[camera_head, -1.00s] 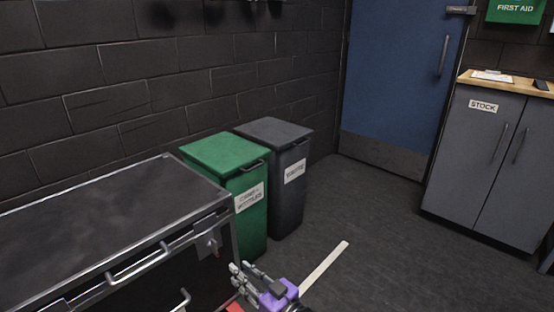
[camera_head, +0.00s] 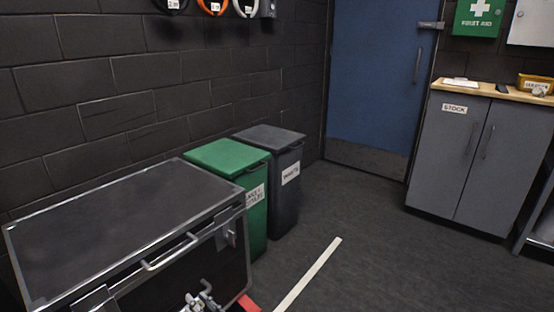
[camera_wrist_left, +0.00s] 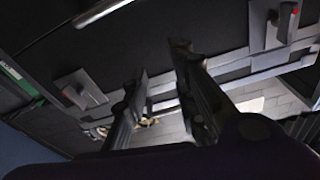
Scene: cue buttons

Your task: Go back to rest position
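My left gripper (camera_head: 205,301) shows at the bottom edge of the head view, in front of the black flight case (camera_head: 120,222). Most of its arm is cut off by the frame. In the left wrist view its two fingers (camera_wrist_left: 160,62) stand apart with nothing between them. Behind them are a dark panel with metal latches (camera_wrist_left: 80,90) and pale trim, apparently the case front. I cannot tell the exact distance to the case. My right gripper is in neither view.
A green bin (camera_head: 228,157) and a grey waste bin (camera_head: 270,140) stand beyond the case. A grey STOCK cabinet (camera_head: 455,160) stands at right, near a blue door (camera_head: 375,80). A white line (camera_head: 308,274) marks the floor. The floor between bins and cabinet is clear.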

